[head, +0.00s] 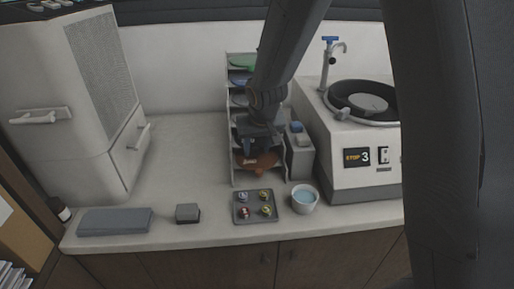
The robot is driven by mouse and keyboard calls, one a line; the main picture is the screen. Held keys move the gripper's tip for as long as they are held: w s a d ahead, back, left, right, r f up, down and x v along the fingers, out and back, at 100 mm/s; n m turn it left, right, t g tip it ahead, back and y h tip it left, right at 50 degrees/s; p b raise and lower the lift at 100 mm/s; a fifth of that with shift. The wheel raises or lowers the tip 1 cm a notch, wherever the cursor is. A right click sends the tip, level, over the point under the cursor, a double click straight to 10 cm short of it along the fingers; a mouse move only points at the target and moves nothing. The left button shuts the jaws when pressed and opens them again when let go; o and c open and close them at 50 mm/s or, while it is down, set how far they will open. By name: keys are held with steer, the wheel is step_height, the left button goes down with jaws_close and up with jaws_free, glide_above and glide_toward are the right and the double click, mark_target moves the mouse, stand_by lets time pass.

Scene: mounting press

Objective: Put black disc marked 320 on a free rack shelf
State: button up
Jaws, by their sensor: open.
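The rack (230,130) is a pale upright stand with several shelves, at the middle back of the counter. A green disc (241,63) lies on its top shelf, with a blue disc (239,78) and a grey disc (238,100) below. An orange-brown disc (262,162) is at a low shelf. My gripper (257,152) is open at the rack's front, just above the orange-brown disc in the picture; contact cannot be told. My arm hides part of the shelves. No 320 marking is legible, and I cannot identify the black disc.
Right of the rack stands a polishing machine (350,185) with a dark bowl, grey platter and tap. A bowl of water (304,199) and a tray of small samples (241,215) are in front. A grey block (187,213) and mat (114,221) lie left.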

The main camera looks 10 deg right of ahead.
steer(key=shift+r, duration=0.1)
steer(key=b+v, duration=0.1)
steer(key=v, duration=0.6)
steer(key=shift+s+r, duration=0.2)
steer(key=shift+r, duration=0.05)
steer(key=s+d+f+g, duration=0.1)
steer(key=s+d+f, duration=0.1)
steer(key=s+d, duration=0.4)
steer(key=s+d+f+m+g, duration=0.1)
steer(key=s+d, duration=0.5)
steer(key=s, duration=0.7)
step_height(320, 180, down, 2)
steer(key=shift+f+g+h, duration=0.15)
steer(key=shift+g+h, duration=0.15)
steer(key=shift+g, duration=0.2)
